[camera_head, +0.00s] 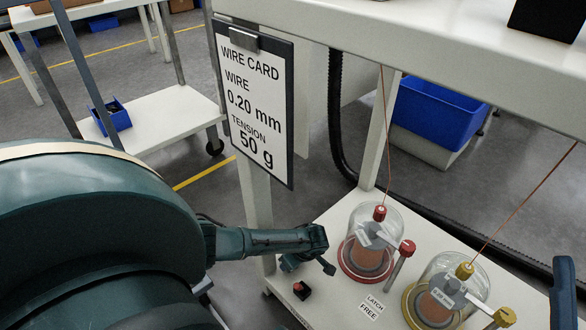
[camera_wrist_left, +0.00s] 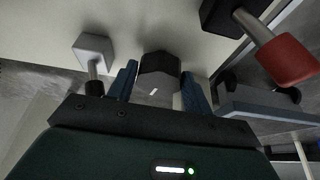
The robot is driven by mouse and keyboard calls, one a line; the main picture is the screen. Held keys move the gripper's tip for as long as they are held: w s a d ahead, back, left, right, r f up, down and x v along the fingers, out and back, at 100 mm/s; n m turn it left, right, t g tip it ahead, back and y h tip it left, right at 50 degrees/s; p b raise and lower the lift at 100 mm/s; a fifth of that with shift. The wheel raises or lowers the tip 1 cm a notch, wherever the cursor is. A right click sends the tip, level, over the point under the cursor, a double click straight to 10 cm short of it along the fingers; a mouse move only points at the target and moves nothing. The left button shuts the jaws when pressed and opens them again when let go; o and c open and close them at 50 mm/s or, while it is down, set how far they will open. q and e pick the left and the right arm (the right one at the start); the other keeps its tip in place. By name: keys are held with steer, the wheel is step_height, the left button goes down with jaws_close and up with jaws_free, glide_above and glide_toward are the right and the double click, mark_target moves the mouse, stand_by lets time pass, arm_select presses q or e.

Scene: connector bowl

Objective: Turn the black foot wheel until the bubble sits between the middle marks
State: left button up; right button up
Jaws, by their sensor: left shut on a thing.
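In the left wrist view a dark, faceted wheel (camera_wrist_left: 158,84) with a small white mark sits between the two blue fingers of my left gripper (camera_wrist_left: 159,70). I take it to be the black foot wheel. The gripper is shut on it. In the head view my left gripper (camera_head: 308,264) is low beside the left edge of the white lower shelf, and the wheel cannot be made out there. The bubble and its marks do not show in either view. My right gripper does not clearly show.
A red-topped knob on a black base (camera_head: 301,289) stands close below my left gripper; it also shows in the left wrist view (camera_wrist_left: 285,58). A red-based glass jar (camera_head: 368,262) and a yellow-based one (camera_head: 440,300) stand on the shelf (camera_head: 330,215). A wire card (camera_head: 254,105) hangs above.

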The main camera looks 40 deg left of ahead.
arm_select(q)
steer(key=m+p, duration=0.1)
steer(key=p, duration=0.1)
steer(key=m+t+p, duration=0.1)
steer(key=p, duration=0.1)
steer(key=shift+r+p, duration=0.35)
steer(key=shift+f+m+h, duration=0.1)
steer(key=shift+m+h, duration=0.2)
steer(key=shift+m, duration=0.4)
steer(key=shift+f+m+t+p, duration=0.2)
steer(key=shift+m+t+p, duration=0.25)
steer(key=shift+m, duration=0.35)
arm_select(e)
step_height(320, 180, down, 6)
steer(key=m+g+h, duration=0.2)
steer(key=m+h, duration=0.3)
steer(key=shift+s+a+f+h, duration=0.2)
steer(key=shift+s+a+h, duration=0.1)
steer(key=shift+s, duration=0.15)
arm_select(q)
steer(key=o, duration=0.9)
steer(key=shift+s, duration=0.15)
steer(key=shift+o, duration=0.4)
steer(key=shift+s, duration=0.1)
